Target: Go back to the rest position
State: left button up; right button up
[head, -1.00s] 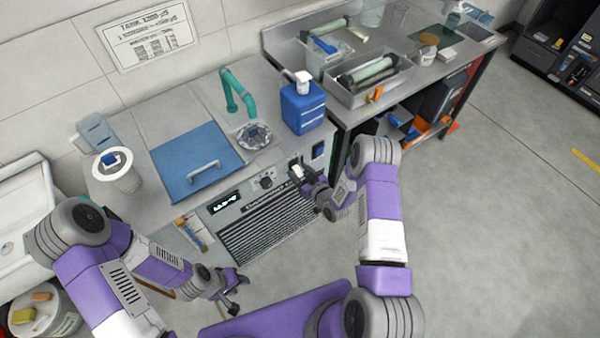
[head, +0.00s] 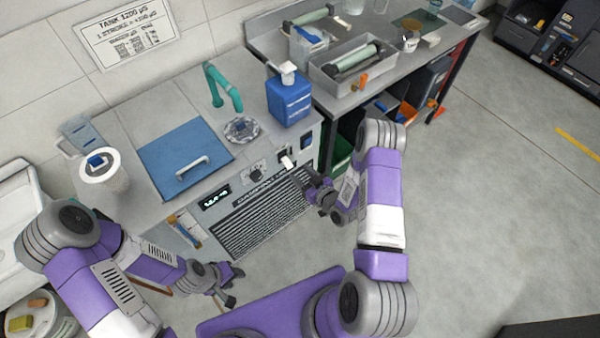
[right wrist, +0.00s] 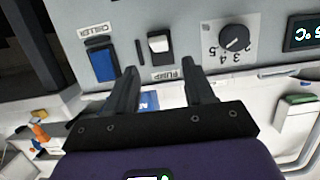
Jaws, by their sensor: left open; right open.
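My left gripper (head: 232,286) hangs low in front of the unit, its fingers apart and empty, with clear floor around it. My right gripper (head: 312,177) is in front of the unit's control panel, open and empty. In the right wrist view its two fingers (right wrist: 157,88) stand apart, pointing at the panel. Beyond the fingertips are the white pump switch (right wrist: 160,43), a blue chiller switch (right wrist: 103,62) and a black dial (right wrist: 235,38). I cannot tell from the wrist view how far the fingertips are from the panel.
The unit's top holds a blue lid (head: 184,158), a teal tap (head: 222,88), a blue bottle (head: 289,98) and a white-rimmed container (head: 104,168). A metal bench with a tray (head: 352,88) adjoins at the right. A white sink (head: 30,225) is at the left. The floor at right (head: 480,200) is clear.

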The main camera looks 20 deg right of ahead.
jog(key=shift+a, duration=0.1)
dwell(0.3)
jog(key=s+a+f+m+g, duration=0.2)
jog(key=s+a+g, duration=0.4)
jog(key=s, duration=0.5)
jog(key=s+a+f+m+g, duration=0.3)
jog(key=s+a+g, duration=0.3)
jog(key=s, duration=0.5)
jog(key=shift+a+m+g, duration=0.4)
jog(key=shift+g, duration=0.7)
